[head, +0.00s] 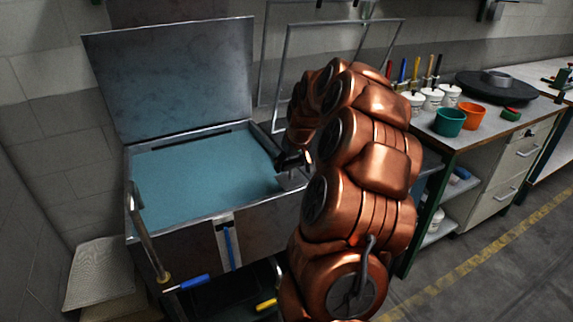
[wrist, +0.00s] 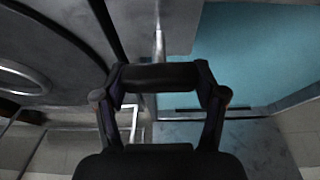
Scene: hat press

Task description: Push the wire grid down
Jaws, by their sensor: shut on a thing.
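The wire grid (head: 283,65), a thin grey metal frame, stands raised and tilted at the right rear of an open metal tank. Its lower part is hidden behind my arm. My gripper (head: 292,160) is low at the tank's right rim, partly hidden by my copper-coloured arm. In the wrist view my gripper (wrist: 158,78) has its fingers drawn together, with a thin metal rod (wrist: 158,42) running up to them. It appears shut on this rod, which looks like part of the wire grid. The exact contact is hidden by the dark fingers.
The tank (head: 180,228) holds blue-green content (head: 205,172), and its lid (head: 175,75) stands open behind. A workbench (head: 485,125) on the right carries a green pot (head: 449,123), an orange pot (head: 471,116) and several white jars. The floor at lower right is clear.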

